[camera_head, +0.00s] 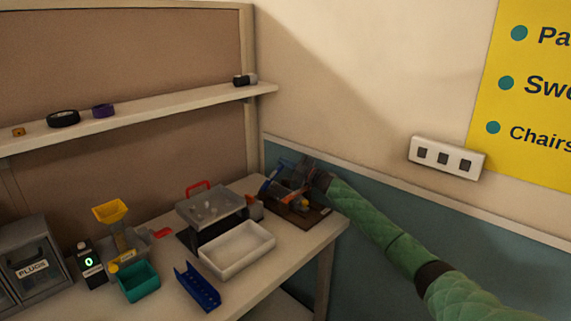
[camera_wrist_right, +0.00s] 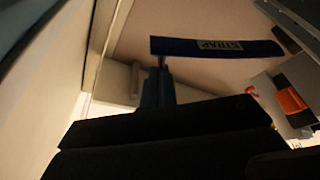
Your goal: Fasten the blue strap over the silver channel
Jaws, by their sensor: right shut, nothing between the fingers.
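The blue strap (camera_wrist_right: 215,47), lettered "STRAP", spans the upper part of the right wrist view. It is raised on a dark blue post (camera_wrist_right: 157,86) and stands clear of the surface behind it. A grey metal length (camera_wrist_right: 293,22) at the upper right corner may be the silver channel; only part shows. My right gripper (camera_head: 309,174) is at the fixture on the table's far right corner. It is shut and empty, and its dark body fills the bottom of the wrist view. Whether it touches the strap I cannot tell. My left gripper is not in view.
The fixture stands on a brown board (camera_head: 305,218). The wall is close behind.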

